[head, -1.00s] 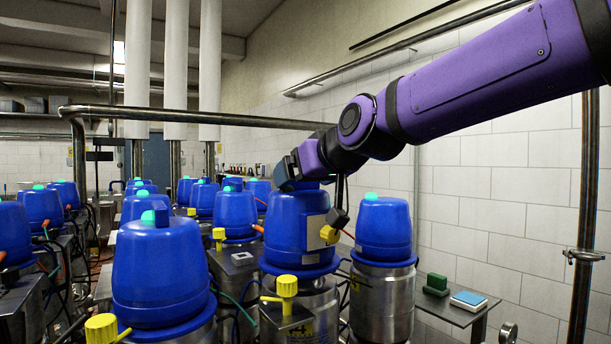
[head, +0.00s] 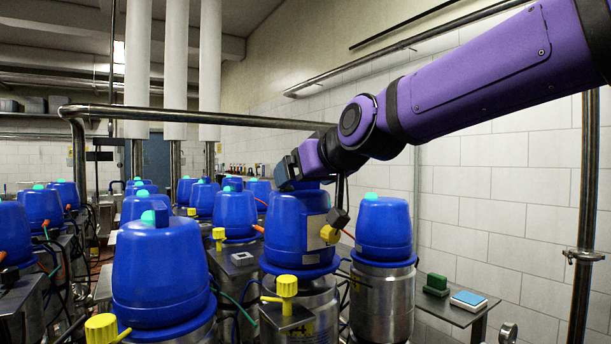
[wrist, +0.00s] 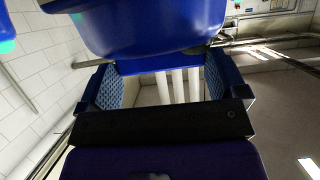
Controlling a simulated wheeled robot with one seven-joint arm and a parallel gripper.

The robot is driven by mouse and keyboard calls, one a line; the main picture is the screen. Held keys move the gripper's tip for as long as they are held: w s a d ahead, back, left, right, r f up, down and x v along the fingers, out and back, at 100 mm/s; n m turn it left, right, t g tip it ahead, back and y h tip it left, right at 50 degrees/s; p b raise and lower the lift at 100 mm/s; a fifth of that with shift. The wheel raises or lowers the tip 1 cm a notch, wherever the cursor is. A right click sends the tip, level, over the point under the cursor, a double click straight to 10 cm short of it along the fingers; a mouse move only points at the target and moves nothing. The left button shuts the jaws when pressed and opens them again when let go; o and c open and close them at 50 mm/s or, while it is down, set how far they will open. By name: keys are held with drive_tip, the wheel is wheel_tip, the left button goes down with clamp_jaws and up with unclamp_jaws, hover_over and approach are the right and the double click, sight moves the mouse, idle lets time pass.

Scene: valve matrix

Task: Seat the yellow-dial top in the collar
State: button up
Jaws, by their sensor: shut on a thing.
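The yellow-dial top is a blue dome (head: 290,225) with a pale label and a yellow dial (head: 330,235) on its right side. It stands upright over a steel body (head: 305,308). A blue rim shows at its foot, and I cannot tell whether it is seated or slightly raised. The collar is not clearly distinguishable there. My gripper (head: 290,173) is at the top of this dome, shut on it; the grip itself is largely hidden in the head view. In the wrist view, the blue top (wrist: 150,28) fills the upper middle, beyond the textured pads of my gripper (wrist: 160,72).
A blue-topped unit (head: 383,230) stands close on the right, and a larger one (head: 158,270) at front left. A yellow-handled valve (head: 287,288) is in front. More blue tops crowd behind. A side shelf (head: 455,310) holds a green block and a blue-and-white block.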

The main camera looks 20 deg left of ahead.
sight(308, 191)
drive_tip(key=shift+f, duration=1.6)
drive_tip(key=o, duration=1.3)
drive_tip(key=v, duration=1.1)
drive_tip(key=shift+a, duration=0.1)
drive_tip(key=s+d+f+m+h, duration=0.2)
drive_tip(key=d+f, duration=0.1)
drive_tip(key=d, duration=0.5)
drive_tip(key=s+d+f+m+h, duration=0.1)
drive_tip(key=s+d+f+h, duration=0.15)
drive_tip(key=d, duration=0.65)
drive_tip(key=s+d+f+m+h, duration=0.15)
drive_tip(key=d+f, duration=0.25)
drive_tip(key=d, duration=0.4)
drive_tip(key=s+d+f+m+g+h, duration=0.1)
drive_tip(key=s+d+f, duration=0.2)
drive_tip(key=s+d, duration=0.1)
drive_tip(key=s+d+f+m+g+h, duration=0.1)
drive_tip(key=s+d+f+m+h, duration=0.1)
drive_tip(key=s+d+f, duration=0.1)
drive_tip(key=s+d+f+m+g+h, duration=0.1)
drive_tip(key=s+d+f+m, duration=0.1)
drive_tip(key=d, duration=0.5)
drive_tip(key=shift+s+d+f+m+g, duration=0.2)
drive_tip(key=shift+s+f, duration=0.2)
drive_tip(key=shift+s, duration=0.3)
drive_tip(key=shift+s+d+f+m+g, duration=0.15)
drive_tip(key=shift+s+f, duration=0.25)
drive_tip(key=shift+s, duration=0.3)
